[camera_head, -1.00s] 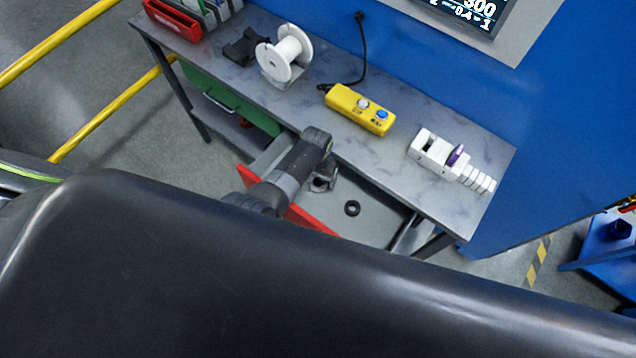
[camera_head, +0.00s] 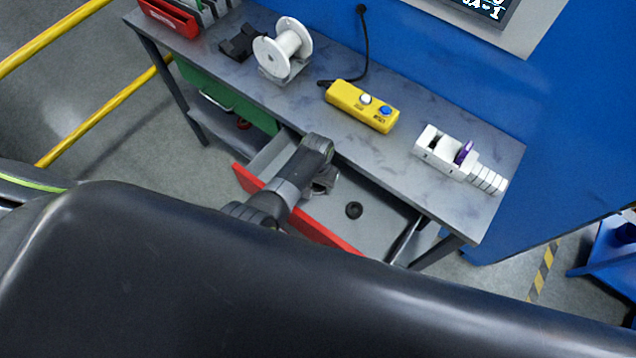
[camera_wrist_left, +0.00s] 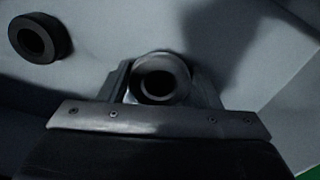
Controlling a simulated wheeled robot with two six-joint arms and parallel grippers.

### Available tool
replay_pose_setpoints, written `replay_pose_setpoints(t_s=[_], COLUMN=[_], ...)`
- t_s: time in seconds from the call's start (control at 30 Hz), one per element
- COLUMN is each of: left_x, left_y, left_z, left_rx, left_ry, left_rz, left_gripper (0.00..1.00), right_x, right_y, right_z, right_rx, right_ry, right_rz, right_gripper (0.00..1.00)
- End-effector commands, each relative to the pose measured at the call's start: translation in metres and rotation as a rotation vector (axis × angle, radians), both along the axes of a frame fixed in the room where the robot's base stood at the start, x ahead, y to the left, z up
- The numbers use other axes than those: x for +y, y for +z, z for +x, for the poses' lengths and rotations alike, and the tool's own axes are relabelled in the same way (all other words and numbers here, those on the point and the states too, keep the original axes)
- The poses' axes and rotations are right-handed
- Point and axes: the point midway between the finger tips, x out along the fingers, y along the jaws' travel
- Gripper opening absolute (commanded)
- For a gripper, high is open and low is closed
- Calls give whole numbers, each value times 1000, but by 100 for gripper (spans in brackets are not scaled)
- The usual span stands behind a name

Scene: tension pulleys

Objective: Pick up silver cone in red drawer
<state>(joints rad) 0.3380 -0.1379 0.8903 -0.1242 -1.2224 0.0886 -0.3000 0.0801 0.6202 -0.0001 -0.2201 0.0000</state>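The red-fronted drawer (camera_head: 330,238) is pulled out under the grey table, and its grey inside shows. My left gripper (camera_head: 323,184) reaches down into it. In the left wrist view the silver cone (camera_wrist_left: 160,66), a round metal piece with a dark hole, sits between the two fingers of my left gripper (camera_wrist_left: 163,90). The fingers are close on both sides of it; I cannot tell whether they press on it. In the head view my arm mostly hides the cone. A black ring (camera_head: 354,210) lies on the drawer floor to the right, and shows in the wrist view (camera_wrist_left: 38,38).
On the table (camera_head: 400,155) stand a white spool (camera_head: 283,48), a yellow button box (camera_head: 362,106) and a white part with a purple disc (camera_head: 455,158). A green drawer (camera_head: 225,98) is at left. A yellow rail (camera_head: 100,115) stands farther left.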

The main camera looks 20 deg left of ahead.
Motion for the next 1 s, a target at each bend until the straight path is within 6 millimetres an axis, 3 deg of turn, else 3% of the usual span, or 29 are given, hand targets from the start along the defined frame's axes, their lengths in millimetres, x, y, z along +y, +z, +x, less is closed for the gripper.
replay_pose_setpoints(t_s=[0.03, 0.23, 0.57, 1.0], left_x=[0, 0, 0, 4], left_y=[0, 0, 5, 37], left_z=[0, 0, 1, 5], left_rx=[0, -1, -1, -1], left_ry=[0, 0, 0, 0], left_rz=[0, 0, 0, 0], left_gripper=[51, 28, 27, 27], right_x=[0, 0, 1, 1], right_y=[0, 0, 5, 36], right_z=[0, 0, 0, 0], right_rx=[0, 0, 0, 0], right_ry=[0, 0, 0, 0], right_rz=[0, 0, 1, 1], right_gripper=[36, 36, 36, 36])
